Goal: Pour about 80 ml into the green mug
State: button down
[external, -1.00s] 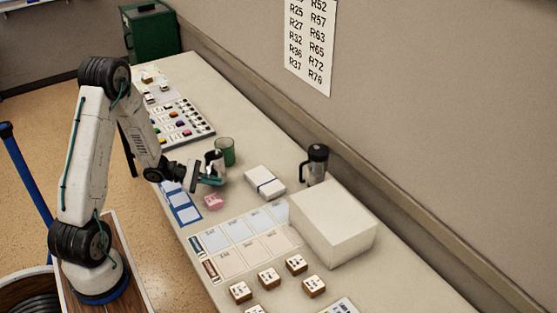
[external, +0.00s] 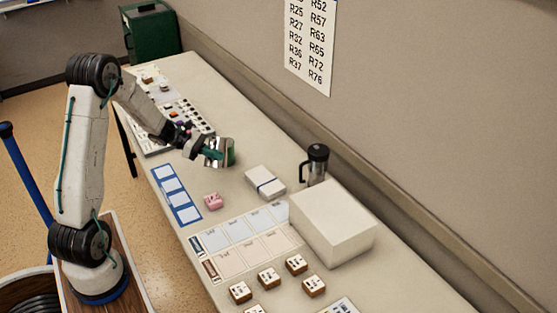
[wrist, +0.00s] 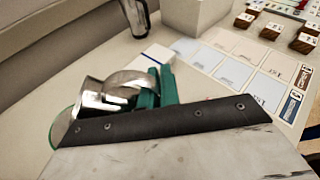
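My gripper (external: 213,150) is shut on a shiny silver jug. In the wrist view, the jug (wrist: 98,98) sits by my green fingers (wrist: 160,88), and it looks tilted toward the left. The green mug (external: 231,157) is on the table, right beside and mostly behind the gripper and jug. In the wrist view, a green rounded edge of the mug (wrist: 62,126) shows at the left, beside and partly behind the jug. The mug's inside is hidden, and I cannot see any stream or liquid level.
A dark-lidded press pot (external: 316,164) stands near the wall, beside a large white box (external: 333,228). A banded white box (external: 265,182) and a pink object (external: 213,201) lie nearer. A button panel (external: 178,130) is at the far end. Bare table surrounds the banded box.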

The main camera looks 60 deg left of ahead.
aim_at(219, 142)
jog(key=shift+w+a+r+n+g+h, duration=0.15)
jog(key=shift+w+a+r+n+h, duration=0.1)
jog(key=shift+r+n, duration=0.3)
jog(key=shift+w+a+r+n+g+h, duration=0.1)
jog(key=shift+a+r+n+g+h, duration=0.15)
jog(key=shift+r, duration=0.55)
jog(key=shift+w+a+r+n+g+h, duration=0.1)
jog(key=shift+w+a+r+n+h, duration=0.1)
jog(key=shift+r+n, duration=0.4)
jog(key=shift+r, duration=0.15)
jog(key=shift+w+a+n+h+b, duration=0.35)
jog(key=shift+w+a+n+h, duration=0.1)
jog(key=shift+n, duration=0.25)
jog(key=shift+w+a+r, duration=0.2)
jog(key=shift+a, duration=0.1)
jog(key=shift+w+a+r+n+g+h, duration=0.3)
jog(key=shift+w+a+r+n, duration=0.15)
jog(key=shift+w+a+n, duration=0.15)
jog(key=shift+r+b, duration=0.1)
jog(key=shift+b, duration=0.2)
